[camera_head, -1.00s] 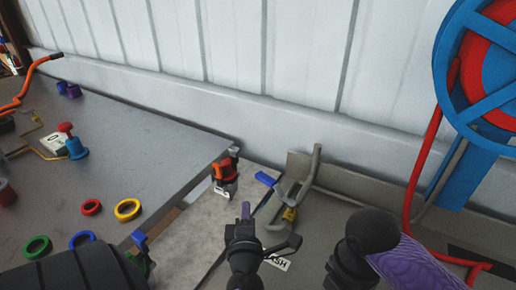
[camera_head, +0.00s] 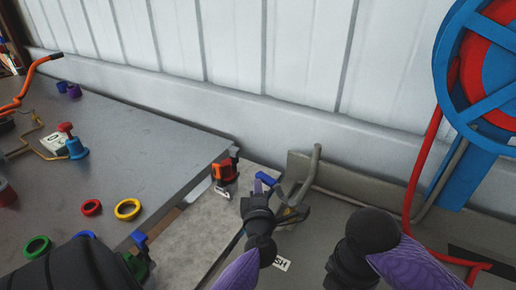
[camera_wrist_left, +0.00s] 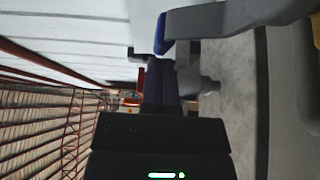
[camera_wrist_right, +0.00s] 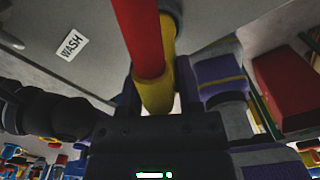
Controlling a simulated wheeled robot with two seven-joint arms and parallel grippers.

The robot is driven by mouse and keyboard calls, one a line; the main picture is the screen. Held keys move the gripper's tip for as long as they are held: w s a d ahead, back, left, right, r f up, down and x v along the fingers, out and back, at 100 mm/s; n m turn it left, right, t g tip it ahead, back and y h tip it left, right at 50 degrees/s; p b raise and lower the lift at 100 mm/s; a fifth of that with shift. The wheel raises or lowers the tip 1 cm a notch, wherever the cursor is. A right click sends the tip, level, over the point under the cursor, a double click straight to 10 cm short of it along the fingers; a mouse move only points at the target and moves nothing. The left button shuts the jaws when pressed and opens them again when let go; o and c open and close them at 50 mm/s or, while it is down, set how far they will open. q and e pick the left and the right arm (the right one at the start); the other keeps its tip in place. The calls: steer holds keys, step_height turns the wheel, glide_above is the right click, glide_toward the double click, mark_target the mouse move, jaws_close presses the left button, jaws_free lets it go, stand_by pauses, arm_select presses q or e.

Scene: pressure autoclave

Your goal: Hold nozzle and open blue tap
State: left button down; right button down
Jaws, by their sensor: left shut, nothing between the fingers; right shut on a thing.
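The blue tap (camera_head: 266,178) is a blue-handled lever on a grey pipe above the grey sink. My left gripper (camera_head: 259,188) is shut and empty right beside the blue handle; I cannot tell whether they touch. In the left wrist view its dark fingers (camera_wrist_left: 163,85) are together, with the blue handle end (camera_wrist_left: 161,38) just beyond them. In the right wrist view my right gripper (camera_wrist_right: 166,98) is shut on the nozzle, a yellow piece (camera_wrist_right: 157,93) with a red part (camera_wrist_right: 140,38). In the head view the right fingers and nozzle are hidden by my right arm.
A grey sink (camera_head: 330,200) with a WASH label (camera_head: 282,264) lies below the tap. A red fixture (camera_head: 225,170) stands to its left. A grey table (camera_head: 130,130) holds coloured rings. A blue and red hose reel (camera_head: 485,75) with red hose is on the right.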

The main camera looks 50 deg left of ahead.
mark_target(266, 184)
arm_select(q)
steer(key=shift+w+a, duration=0.15)
steer(key=shift+w, duration=0.2)
steer(key=w+m+t+h, duration=0.3)
steer(key=w+h, duration=0.1)
steer(key=shift+a+m, duration=0.3)
steer(key=shift+a, duration=0.05)
steer(key=w+d+m+t+h, duration=0.2)
steer(key=w+d+m+h, duration=0.1)
steer(key=w+m+h, duration=0.1)
steer(key=shift+w+t+h, duration=0.4)
steer(key=shift+w+h, duration=0.5)
steer(key=shift+h, duration=0.5)
